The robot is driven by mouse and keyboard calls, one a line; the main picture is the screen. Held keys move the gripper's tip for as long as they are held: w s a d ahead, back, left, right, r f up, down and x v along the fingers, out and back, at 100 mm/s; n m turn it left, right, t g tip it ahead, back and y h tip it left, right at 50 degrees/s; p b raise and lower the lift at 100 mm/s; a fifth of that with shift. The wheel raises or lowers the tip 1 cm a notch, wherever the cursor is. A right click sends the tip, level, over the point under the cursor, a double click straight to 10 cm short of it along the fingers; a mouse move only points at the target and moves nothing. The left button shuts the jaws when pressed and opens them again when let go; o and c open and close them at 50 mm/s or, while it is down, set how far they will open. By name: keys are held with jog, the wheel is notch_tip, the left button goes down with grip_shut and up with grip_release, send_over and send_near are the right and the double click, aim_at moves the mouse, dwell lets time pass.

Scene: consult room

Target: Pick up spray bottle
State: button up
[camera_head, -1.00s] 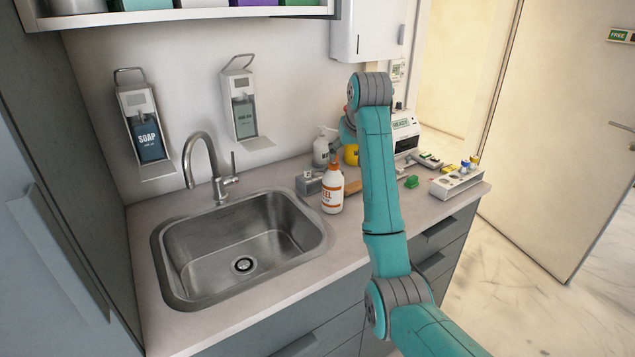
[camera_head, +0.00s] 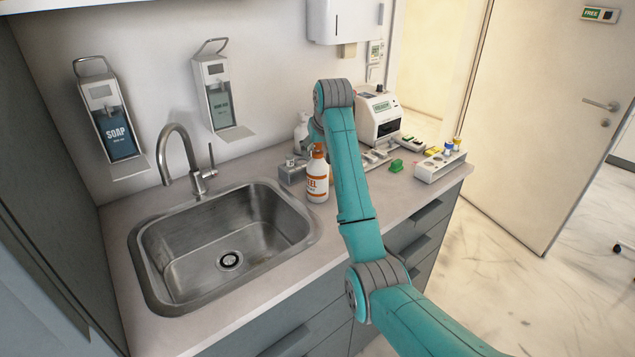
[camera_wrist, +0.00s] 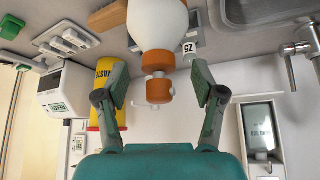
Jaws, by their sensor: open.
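A white bottle with an orange top and orange lettering (camera_head: 317,180) stands upright on the counter (camera_head: 240,340), right of the sink; its top is partly behind my arm. In the wrist view its white body (camera_wrist: 158,22) and orange nozzle head (camera_wrist: 158,88) appear in the middle. My gripper (camera_wrist: 160,68) is open, one finger on each side of the bottle's upper part, with gaps visible. I cannot tell how deep the bottle sits between the fingers. In the head view the gripper is mostly hidden behind my arm. A second white bottle (camera_head: 301,131) stands behind, partly hidden.
A small grey metal box (camera_head: 291,172) stands close left of the orange-topped bottle. The sink (camera_head: 220,245) and faucet (camera_head: 180,160) are farther left. A white device (camera_head: 378,118), green block (camera_head: 396,166) and white rack (camera_head: 440,166) are right. A yellow container (camera_wrist: 106,75) shows behind the left finger.

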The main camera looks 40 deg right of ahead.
jog(key=x, duration=0.3)
jog(key=shift+f, duration=0.1)
grip_shut()
